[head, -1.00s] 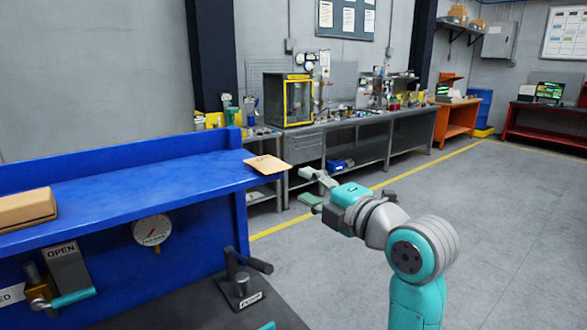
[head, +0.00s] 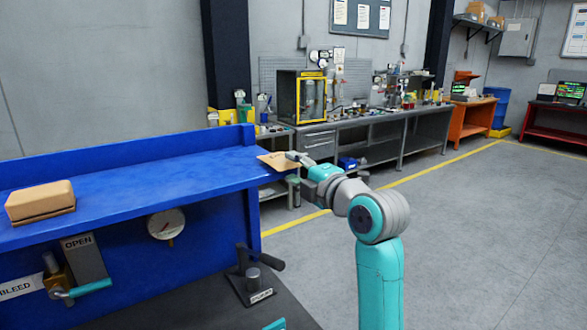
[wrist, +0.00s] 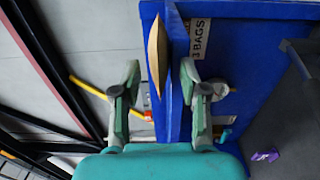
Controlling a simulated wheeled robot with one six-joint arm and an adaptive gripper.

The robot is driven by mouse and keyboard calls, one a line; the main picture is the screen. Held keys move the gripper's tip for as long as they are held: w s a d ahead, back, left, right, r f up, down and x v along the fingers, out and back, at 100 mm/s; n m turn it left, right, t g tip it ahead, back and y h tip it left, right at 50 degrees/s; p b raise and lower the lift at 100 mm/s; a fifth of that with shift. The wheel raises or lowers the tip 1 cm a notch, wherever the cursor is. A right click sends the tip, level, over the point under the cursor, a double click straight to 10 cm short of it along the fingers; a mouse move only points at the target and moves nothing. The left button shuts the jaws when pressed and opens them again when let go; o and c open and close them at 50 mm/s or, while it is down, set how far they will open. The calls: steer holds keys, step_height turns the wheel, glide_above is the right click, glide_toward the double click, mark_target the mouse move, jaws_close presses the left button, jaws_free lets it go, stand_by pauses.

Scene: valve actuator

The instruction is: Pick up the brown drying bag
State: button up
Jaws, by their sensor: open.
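The brown drying bag (head: 276,161) is a flat tan packet on the blue shelf (head: 140,180), at its right end and jutting past the edge. In the wrist view the bag (wrist: 157,52) shows as a narrow tan shape, with its near part reaching the gap between my fingertips. My gripper (head: 297,168) is open at the bag's right side, at about the shelf's height. In the wrist view its two fingers (wrist: 159,80) stand apart, one to each side of the bag's line. I cannot tell whether either finger touches it.
A brown box-like block (head: 40,203) sits on the shelf's left part. Below the shelf are a gauge (head: 166,224), a valve with a teal handle (head: 88,288) and a pump lever (head: 248,275). A grey workbench (head: 375,128) stands behind. The floor at right is clear.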

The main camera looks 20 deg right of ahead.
steer(key=shift+c, duration=0.4)
jaws_close()
step_height(320, 180, up, 2)
steer(key=shift+r, duration=0.25)
steer(key=s+d+r, duration=0.2)
steer(key=s, duration=0.4)
steer(key=s+d+r, duration=0.2)
steer(key=s+r, duration=0.1)
steer(key=s, duration=0.4)
steer(key=shift+d, duration=0.15)
steer(key=shift+s, duration=0.15)
